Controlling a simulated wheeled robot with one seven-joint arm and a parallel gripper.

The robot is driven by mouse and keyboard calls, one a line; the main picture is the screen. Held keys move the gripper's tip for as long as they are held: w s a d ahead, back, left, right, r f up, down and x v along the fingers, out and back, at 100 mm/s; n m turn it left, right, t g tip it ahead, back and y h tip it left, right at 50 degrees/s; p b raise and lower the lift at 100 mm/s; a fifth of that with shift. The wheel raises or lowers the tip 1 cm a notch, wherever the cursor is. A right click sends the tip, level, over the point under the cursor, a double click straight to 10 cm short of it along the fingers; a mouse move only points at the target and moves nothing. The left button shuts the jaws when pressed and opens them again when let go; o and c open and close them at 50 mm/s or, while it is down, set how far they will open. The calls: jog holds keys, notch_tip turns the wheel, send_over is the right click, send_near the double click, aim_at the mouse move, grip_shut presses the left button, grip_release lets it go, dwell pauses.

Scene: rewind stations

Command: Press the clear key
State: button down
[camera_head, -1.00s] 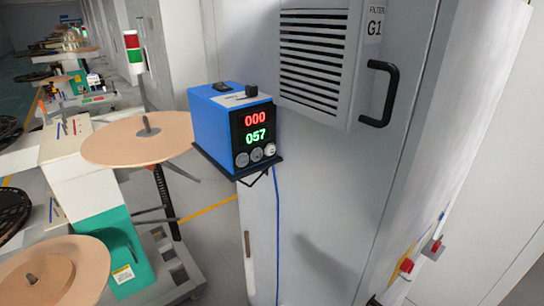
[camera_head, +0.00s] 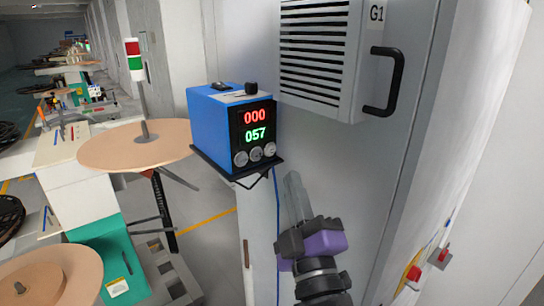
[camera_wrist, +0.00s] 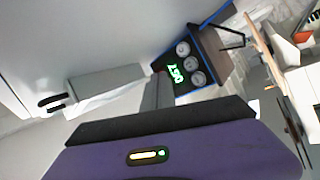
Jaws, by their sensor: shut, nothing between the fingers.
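A blue counter box (camera_head: 212,125) sits on a bracket on the grey cabinet's corner. Its black face shows a red 000 above a green 057. Three round grey keys (camera_head: 256,154) sit in a row below the digits; their labels are too small to read, so I cannot tell which is clear. The keys also show in the wrist view (camera_wrist: 192,64), just beyond my fingertips. My gripper (camera_head: 293,178) is shut and empty, fingers pointing up, below and right of the keys in the head view and apart from them. It shows at the wrist view's middle (camera_wrist: 160,78).
A vented box (camera_head: 318,60) marked G1 and a black handle (camera_head: 384,82) stick out at the upper right. A rewind station with tan discs (camera_head: 135,146) stands left. A red button (camera_head: 414,273) is at the lower right. A blue cable hangs below the counter.

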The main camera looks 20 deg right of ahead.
aim_at(271, 150)
jog(key=d+h, duration=0.1)
jog(key=d+g+h, duration=0.1)
jog(key=d+h, duration=0.2)
jog(key=shift+w+d+r+g+h, duration=0.1)
jog(key=shift+w+d+g+h, duration=0.05)
jog(key=shift+w+g+h, duration=0.2)
jog(key=shift+w+a+b, duration=0.3)
jog(key=shift+w+a, duration=0.1)
jog(key=shift+w, duration=1)
jog(key=shift+w+a+b, duration=0.35)
jog(key=shift+w+a, duration=0.05)
jog(key=shift+w, duration=0.95)
jog(key=shift+w+a+b, duration=0.3)
jog(key=shift+w+a, duration=0.1)
jog(key=shift+w, duration=1)
jog(key=shift+w, duration=0.1)
jog(key=shift+w+a, duration=0.1)
jog(key=shift+w, duration=0.2)
